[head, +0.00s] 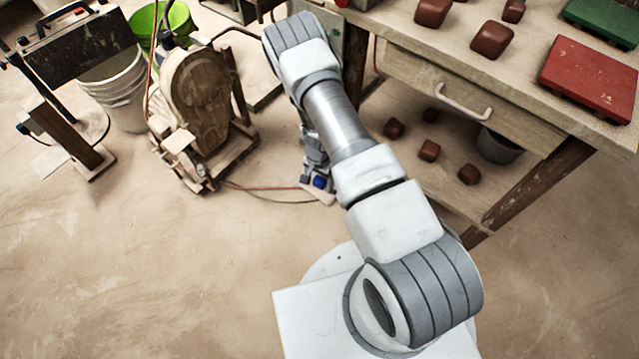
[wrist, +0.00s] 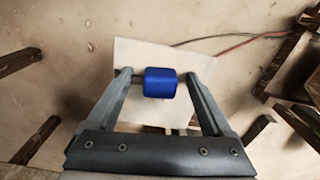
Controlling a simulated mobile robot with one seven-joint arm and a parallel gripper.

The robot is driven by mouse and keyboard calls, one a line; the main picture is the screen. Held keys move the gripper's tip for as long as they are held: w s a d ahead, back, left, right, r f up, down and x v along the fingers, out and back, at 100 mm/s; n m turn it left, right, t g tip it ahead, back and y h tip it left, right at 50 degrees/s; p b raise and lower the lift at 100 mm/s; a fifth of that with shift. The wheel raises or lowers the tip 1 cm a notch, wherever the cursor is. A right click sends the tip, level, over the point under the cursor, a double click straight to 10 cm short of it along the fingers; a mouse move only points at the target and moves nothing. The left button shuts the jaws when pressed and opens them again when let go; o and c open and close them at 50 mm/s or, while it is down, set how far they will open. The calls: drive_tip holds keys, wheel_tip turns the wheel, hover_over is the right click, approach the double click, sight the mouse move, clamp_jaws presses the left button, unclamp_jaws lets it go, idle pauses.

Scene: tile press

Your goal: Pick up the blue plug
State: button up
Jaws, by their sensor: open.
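The blue plug (wrist: 160,82) is a small rounded block. In the wrist view it lies between the fingertips of my gripper (wrist: 155,76), which is open. Whether the fingers touch the plug is hard to tell. Under it is a pale flat board (wrist: 135,53). In the head view the blue plug (head: 319,182) shows as a small spot low near the floor, beside my gripper (head: 316,172), partly hidden by my arm.
A wooden bench (head: 550,110) with a drawer stands at the right, several brown blocks on its top and lower shelf. A wooden machine (head: 200,95) stands left, near a white bucket (head: 115,90). A red hose (head: 265,190) crosses the floor. Floor at lower left is clear.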

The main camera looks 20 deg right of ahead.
drive_tip(key=shift+r, duration=0.1)
clamp_jaws()
drive_tip(key=shift+r, duration=0.1)
idle(0.3)
